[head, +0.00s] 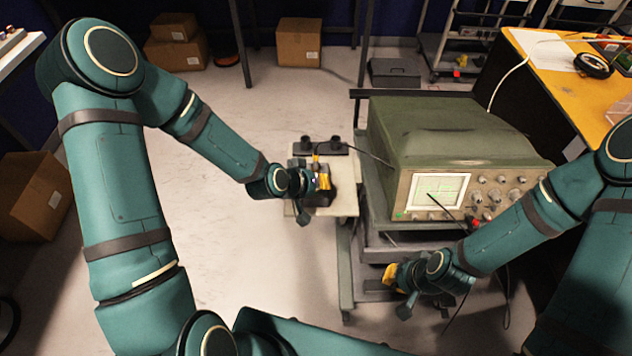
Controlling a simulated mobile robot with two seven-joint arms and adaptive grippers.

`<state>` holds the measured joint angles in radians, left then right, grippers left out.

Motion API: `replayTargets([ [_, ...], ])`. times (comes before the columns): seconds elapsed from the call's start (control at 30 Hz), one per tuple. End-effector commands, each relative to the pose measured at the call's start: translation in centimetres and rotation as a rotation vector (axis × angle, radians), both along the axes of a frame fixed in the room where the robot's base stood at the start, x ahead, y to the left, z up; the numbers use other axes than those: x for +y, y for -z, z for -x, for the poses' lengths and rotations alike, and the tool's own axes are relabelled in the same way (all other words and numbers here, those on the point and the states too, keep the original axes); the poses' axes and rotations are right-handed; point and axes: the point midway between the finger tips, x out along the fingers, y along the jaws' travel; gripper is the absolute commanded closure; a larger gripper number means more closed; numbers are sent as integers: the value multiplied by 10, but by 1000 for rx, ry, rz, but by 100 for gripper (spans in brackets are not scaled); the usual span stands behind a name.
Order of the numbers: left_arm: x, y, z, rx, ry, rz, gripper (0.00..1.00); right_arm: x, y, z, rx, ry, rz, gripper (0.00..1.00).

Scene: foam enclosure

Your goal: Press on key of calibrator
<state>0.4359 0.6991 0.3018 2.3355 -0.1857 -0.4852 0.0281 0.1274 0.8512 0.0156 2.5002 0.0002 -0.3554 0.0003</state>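A green instrument with a lit screen and several knobs (437,193) stands on a cart at the right. A small dark device (345,172) lies on a pale platform (343,208) left of it, mostly covered by my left gripper. I cannot tell which is the calibrator, and no single key can be made out. My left gripper (322,184) is over the dark device, with yellow showing at its tip; contact cannot be judged. My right gripper (396,290) is low in front of the cart, below the green instrument, also with yellow at its tip. Neither gripper's finger opening shows clearly.
A black cable (366,149) runs between the platform and the green instrument. Another dark cable (507,300) hangs near my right arm. A yellow-topped table (560,80) stands at the back right. Cardboard boxes (299,42) sit at the back. The floor at the left middle is clear.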

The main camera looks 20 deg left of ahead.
Motion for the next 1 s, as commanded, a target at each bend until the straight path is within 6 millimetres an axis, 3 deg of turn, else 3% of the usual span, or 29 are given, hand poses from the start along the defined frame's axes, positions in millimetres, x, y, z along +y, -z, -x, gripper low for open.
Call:
replayTargets([
  [1.0,0,8,1,3,0,1,100,0,8,0,0,0,0,100],
])
